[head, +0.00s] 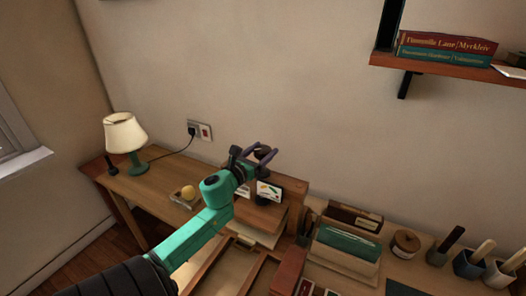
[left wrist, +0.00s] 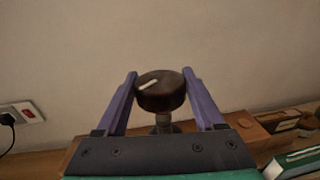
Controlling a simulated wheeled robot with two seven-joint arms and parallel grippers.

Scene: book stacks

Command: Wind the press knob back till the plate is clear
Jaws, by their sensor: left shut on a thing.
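The press knob (left wrist: 161,95) is a dark round knob with a white mark on its top, standing on a metal screw (left wrist: 163,124). My left gripper (head: 262,153) is shut on it, one purple finger on each side in the left wrist view. In the head view the gripper and wrist hide most of the knob. Below is the wooden press (head: 262,215), with pale sheets (head: 256,238) showing at its lower front. My arm covers part of the press, and I cannot tell how high its plate stands. My right gripper is out of view.
A lit lamp (head: 124,132) and a small tray with a yellow ball (head: 187,192) stand left. A wall socket (head: 200,130) is behind. A box of green-covered books (head: 347,242), a round tin (head: 405,243) and several pots (head: 468,264) crowd the right. A bookshelf (head: 440,65) hangs above.

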